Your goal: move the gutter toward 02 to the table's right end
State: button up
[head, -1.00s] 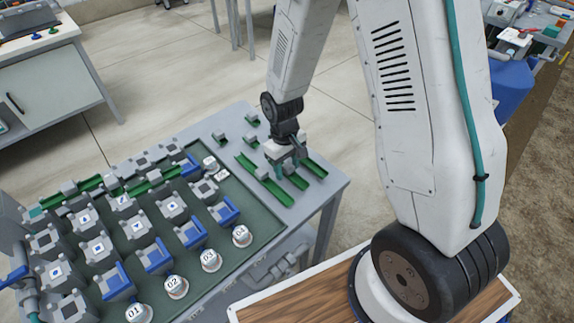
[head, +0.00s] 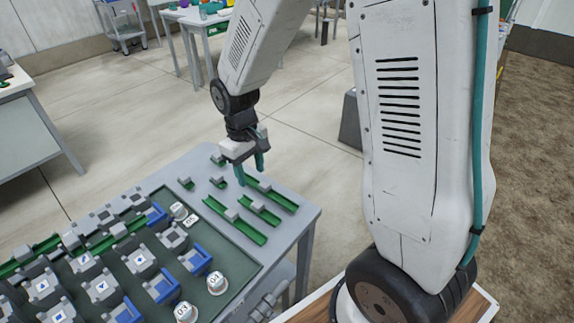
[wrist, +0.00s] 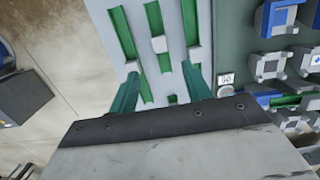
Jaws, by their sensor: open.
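Green gutters lie in two places. At the table's right end are a near gutter (head: 234,222), a short middle gutter (head: 260,212) and a far gutter (head: 277,196). At the left, a gutter (head: 34,253) and another gutter (head: 118,237) run among the grey blocks. The 02 label is out of view, so I cannot tell which gutter is toward it. My gripper (head: 251,170) is open and empty above the far side of the right-end gutters. In the wrist view its teal fingers (wrist: 160,88) are spread, with a middle gutter (wrist: 157,52) beyond and between them.
The dark green tray (head: 235,268) carries grey blocks, blue-topped blocks and round caps marked 03 (head: 185,312) and 04 (head: 217,282). Small green pieces (head: 186,184) lie at the table's back. The table's right corner (head: 312,214) is clear. Floor is open beyond the table.

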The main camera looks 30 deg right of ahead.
jog(key=s+d+r+m+t, duration=0.1)
jog(key=s+r, duration=0.8)
jog(key=s, duration=0.2)
jog(key=s+d+r+m+t, duration=0.1)
jog(key=s+d+r+m, duration=0.1)
jog(key=s+r, duration=0.8)
jog(key=shift+s+d+m, duration=0.2)
jog(key=shift+s+m, duration=0.1)
jog(key=shift+s, duration=0.7)
